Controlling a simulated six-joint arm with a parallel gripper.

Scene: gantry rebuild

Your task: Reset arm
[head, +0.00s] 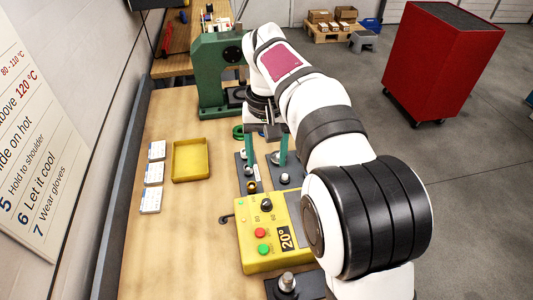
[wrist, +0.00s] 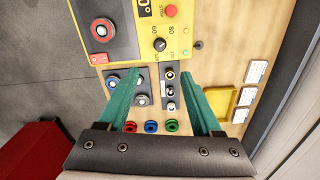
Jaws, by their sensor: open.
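My white arm reaches over the right side of the wooden bench. My gripper (head: 266,163) has two green fingers, spread apart with nothing between them. It hangs above two dark plates holding small metal parts. In the wrist view the open gripper (wrist: 160,76) frames the right dark plate (wrist: 170,106) and part of the left one (wrist: 127,73). The yellow control box (head: 266,262) has a red and a green button, a black knob and a display reading 20°. The box also shows at the top of the wrist view (wrist: 178,32). My arm hides part of its right side.
Red, blue and green rings (wrist: 151,127) lie beyond the plates. A yellow tray (head: 190,160) and three white cards (head: 153,173) lie at left. A green press (head: 213,75) stands at the back. A red cabinet (head: 440,65) stands on the floor. Bare bench lies at front left.

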